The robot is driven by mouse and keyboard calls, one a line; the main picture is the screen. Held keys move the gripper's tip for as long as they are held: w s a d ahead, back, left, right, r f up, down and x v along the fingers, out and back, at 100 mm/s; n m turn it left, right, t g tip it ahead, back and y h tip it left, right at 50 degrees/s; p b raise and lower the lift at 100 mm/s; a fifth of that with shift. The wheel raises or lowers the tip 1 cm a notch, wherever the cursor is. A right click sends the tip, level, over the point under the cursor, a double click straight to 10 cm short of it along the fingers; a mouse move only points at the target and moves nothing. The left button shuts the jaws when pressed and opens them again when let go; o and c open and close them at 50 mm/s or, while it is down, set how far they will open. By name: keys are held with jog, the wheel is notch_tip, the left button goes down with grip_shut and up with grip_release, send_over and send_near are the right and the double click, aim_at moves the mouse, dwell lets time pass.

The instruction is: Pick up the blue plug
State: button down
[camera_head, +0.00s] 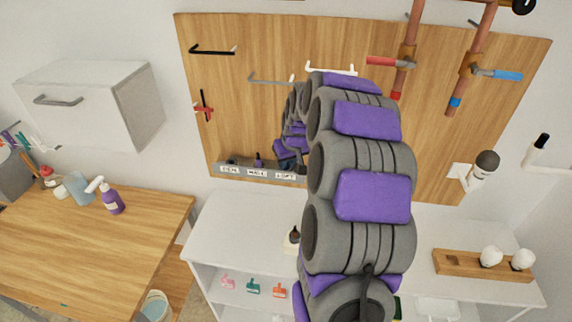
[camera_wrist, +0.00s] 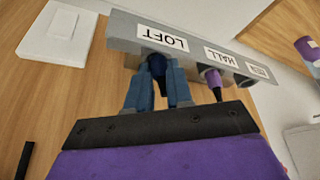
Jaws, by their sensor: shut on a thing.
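A dark blue plug (camera_wrist: 157,66) sits at the grey socket strip (camera_wrist: 200,62) by the LOFT label in the wrist view. My gripper (camera_wrist: 158,78) has a blue finger on each side of the plug and is shut on it. The plug's far end is hidden at the strip, so I cannot tell how deep it sits. In the head view, my gripper (camera_head: 290,160) is at the right end of the strip (camera_head: 262,176), and my arm partly covers that area.
A purple plug (camera_wrist: 212,82) sits at the HALL label, close beside my gripper. A dark socket or plug (camera_wrist: 246,79) is at the third label. The wooden wall panel (camera_head: 245,120) carries hooks and pipes. A white shelf (camera_head: 235,225) stands below; a wooden table (camera_head: 80,235) is at left.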

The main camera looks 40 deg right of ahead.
jog(key=shift+w+d+r, duration=0.35)
jog(key=shift+r, duration=0.05)
notch_tip(320, 180, up, 2)
jog(key=shift+d, duration=0.1)
jog(key=shift+s+r, duration=0.15)
jog(key=shift+r, duration=0.05)
jog(key=s+a+r, duration=0.1)
jog(key=s+a, duration=0.8)
jog(key=s, duration=0.4)
jog(key=shift+a+r+p, duration=0.2)
jog(key=shift+a+p, duration=0.05)
jog(key=shift+p, duration=0.1)
